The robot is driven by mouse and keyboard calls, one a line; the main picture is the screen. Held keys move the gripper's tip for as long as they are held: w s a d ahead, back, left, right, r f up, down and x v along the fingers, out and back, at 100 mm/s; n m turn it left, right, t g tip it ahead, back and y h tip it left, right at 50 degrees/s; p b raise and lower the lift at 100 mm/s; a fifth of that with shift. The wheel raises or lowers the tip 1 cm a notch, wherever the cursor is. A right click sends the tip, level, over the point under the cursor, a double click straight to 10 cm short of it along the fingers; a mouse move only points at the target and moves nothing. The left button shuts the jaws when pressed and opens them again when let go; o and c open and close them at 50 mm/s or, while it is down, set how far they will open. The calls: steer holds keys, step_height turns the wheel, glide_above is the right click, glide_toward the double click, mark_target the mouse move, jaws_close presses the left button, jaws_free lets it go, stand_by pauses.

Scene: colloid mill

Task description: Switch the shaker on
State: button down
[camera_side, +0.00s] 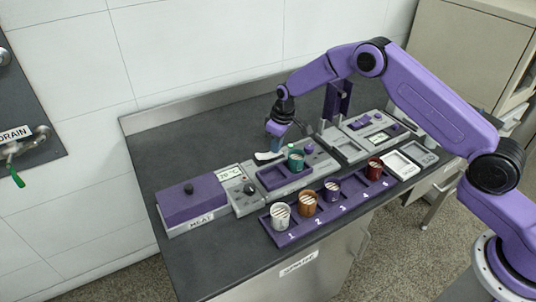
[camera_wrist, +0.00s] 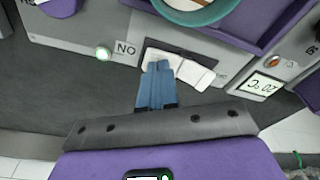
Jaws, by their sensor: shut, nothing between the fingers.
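The shaker (camera_side: 285,178) is a grey unit with a purple tray holding a green-rimmed cup (camera_side: 296,160). On its back side is a white rocker-like switch (camera_wrist: 195,75) in a dark recess, beside a label reading ON upside down in the wrist view. The switch also shows as a pale tilted plate in the side view (camera_side: 266,156). A round pale-green lamp or button (camera_wrist: 103,54) sits left of the label. My gripper (camera_wrist: 158,68) is shut and empty, its blue fingertips over the label-side part of the switch. They appear to touch it; exact contact is unclear.
A purple-lidded HEAT unit (camera_side: 190,203) with a display stands left of the shaker. A purple numbered rack (camera_side: 318,222) with several cups lies in front. Another grey device (camera_side: 368,133) stands to the right. The dark bench (camera_side: 160,160) is clear behind the HEAT unit.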

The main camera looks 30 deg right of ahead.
steer(key=shift+r, duration=0.1)
step_height(320, 180, up, 7)
stand_by(0.9)
stand_by(0.3)
steer(key=s+a+r+n, duration=0.2)
steer(key=s+r, duration=0.4)
steer(key=s, duration=0.5)
steer(key=s+a+r+n, duration=0.1)
steer(key=s+a+r, duration=0.2)
steer(key=s+r, duration=0.55)
steer(key=s+d+n, duration=0.1)
steer(key=s+d, duration=0.3)
steer(key=s, duration=0.5)
steer(key=s+d+f+n+g, duration=0.1)
steer(key=s+d, duration=0.3)
steer(key=s, duration=0.5)
steer(key=s+d+n, duration=0.1)
steer(key=s+d, duration=0.3)
steer(key=s, duration=0.5)
steer(key=shift+s+d+f+n, duration=0.15)
steer(key=shift+s+d+n, duration=0.1)
steer(key=shift+n, duration=0.05)
